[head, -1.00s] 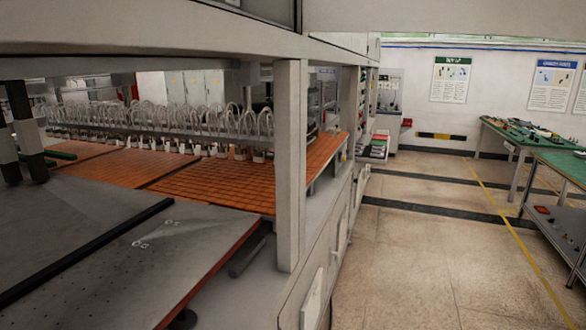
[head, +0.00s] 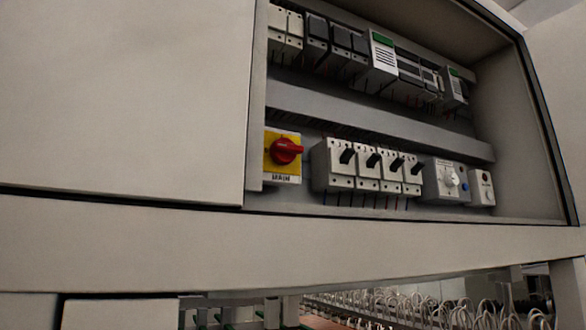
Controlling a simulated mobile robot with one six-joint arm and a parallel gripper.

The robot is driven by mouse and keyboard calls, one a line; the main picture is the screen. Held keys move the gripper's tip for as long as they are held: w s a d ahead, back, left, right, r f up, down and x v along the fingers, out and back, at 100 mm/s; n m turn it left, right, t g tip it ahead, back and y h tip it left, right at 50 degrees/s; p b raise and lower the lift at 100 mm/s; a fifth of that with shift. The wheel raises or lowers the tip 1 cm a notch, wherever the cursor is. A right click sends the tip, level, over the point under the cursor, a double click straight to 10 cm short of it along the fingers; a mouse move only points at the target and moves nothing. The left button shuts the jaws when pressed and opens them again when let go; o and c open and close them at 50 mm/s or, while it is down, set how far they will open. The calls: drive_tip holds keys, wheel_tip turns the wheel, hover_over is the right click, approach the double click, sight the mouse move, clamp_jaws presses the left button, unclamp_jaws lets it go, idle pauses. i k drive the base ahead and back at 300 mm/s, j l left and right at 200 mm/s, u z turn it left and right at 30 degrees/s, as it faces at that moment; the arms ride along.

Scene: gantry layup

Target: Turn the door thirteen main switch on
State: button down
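The main switch (head: 285,151) is a red rotary knob on a yellow plate (head: 282,178) labelled MAIN, in the lower left of an open electrical cabinet in the head view. The knob's handle points to the right, roughly horizontal. No door number is readable. My gripper is not in view.
Right of the switch stand several breakers (head: 367,167) with black levers, a grey dial unit (head: 447,181) and a small box (head: 481,188). More modules (head: 383,58) fill the upper row. A plain panel (head: 125,95) borders the opening at left. A beam (head: 300,245) runs below.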

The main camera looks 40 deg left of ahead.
sight(283, 151)
drive_tip(key=u, duration=1.7)
drive_tip(key=i+l+u, duration=0.4)
drive_tip(key=k+l, duration=0.1)
